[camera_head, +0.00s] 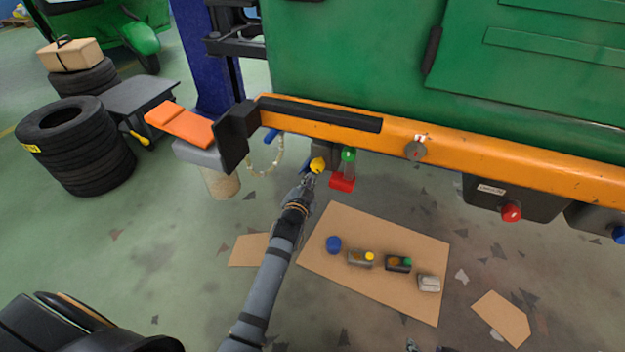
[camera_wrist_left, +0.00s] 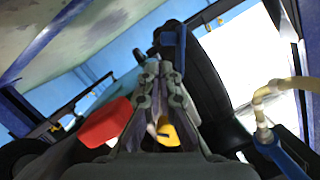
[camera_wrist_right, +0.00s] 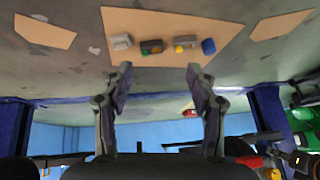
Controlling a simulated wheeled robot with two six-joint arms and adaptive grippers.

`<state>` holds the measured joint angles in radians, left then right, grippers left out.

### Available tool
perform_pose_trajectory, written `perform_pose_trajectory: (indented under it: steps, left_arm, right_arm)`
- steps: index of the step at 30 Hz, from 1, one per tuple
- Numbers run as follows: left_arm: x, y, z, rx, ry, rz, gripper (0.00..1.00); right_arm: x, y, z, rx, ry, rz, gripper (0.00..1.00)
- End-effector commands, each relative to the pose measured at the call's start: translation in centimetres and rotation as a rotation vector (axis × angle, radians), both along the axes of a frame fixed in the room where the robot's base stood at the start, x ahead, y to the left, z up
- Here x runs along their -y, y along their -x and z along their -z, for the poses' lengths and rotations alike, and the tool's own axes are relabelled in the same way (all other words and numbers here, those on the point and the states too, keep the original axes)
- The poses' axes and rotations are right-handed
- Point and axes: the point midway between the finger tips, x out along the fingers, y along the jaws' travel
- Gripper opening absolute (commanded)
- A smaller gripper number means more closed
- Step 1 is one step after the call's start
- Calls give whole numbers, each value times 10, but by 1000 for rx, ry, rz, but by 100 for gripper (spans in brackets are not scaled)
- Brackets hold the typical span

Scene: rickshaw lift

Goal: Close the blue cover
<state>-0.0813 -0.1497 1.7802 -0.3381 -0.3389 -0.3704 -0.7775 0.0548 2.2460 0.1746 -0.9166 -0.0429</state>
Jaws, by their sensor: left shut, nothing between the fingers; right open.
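Several blue parts show, and I cannot tell for sure which is the blue cover. A round blue cap (camera_head: 333,244) lies on the cardboard sheet, and it also shows in the right wrist view (camera_wrist_right: 208,46). A blue knob (camera_head: 620,234) is on a dark box at the right edge. A blue piece (camera_wrist_left: 173,40) is just beyond the fingertips in the left wrist view. My left gripper (camera_head: 308,181) is shut and empty below the orange rail, by a yellow cap (camera_head: 318,164). My right gripper (camera_wrist_right: 158,78) is open and empty, facing the cardboard.
The green vehicle body (camera_head: 350,50) with its orange rail (camera_head: 480,155) hangs above. Cardboard (camera_head: 385,240) holds several small parts. Tyres (camera_head: 75,145) stand at left.

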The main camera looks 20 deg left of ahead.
Motion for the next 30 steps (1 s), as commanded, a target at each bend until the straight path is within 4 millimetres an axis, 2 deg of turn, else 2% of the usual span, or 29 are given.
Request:
perform_pose_trajectory:
  steps: [1, 6, 15, 21, 30]
  left_arm:
    - [0, 0, -1, -1, 1, 0, 0]
    - [0, -4, 1, -2, 1, 0, 0]
    - [-1, -12, 2, -1, 1, 0, 0]
    - [-1, -17, 3, -1, 1, 0, 0]
    - [-2, -24, 4, -1, 1, 0, 0]
  right_arm:
    - [1, -11, -9, 43, 2, 3, 58]
    - [4, -42, -31, 179, 11, 14, 58]
    - [8, -89, -78, 423, 20, 32, 58]
    - [11, -114, -114, 588, 26, 42, 58]
    - [13, -140, -174, 840, 30, 55, 58]
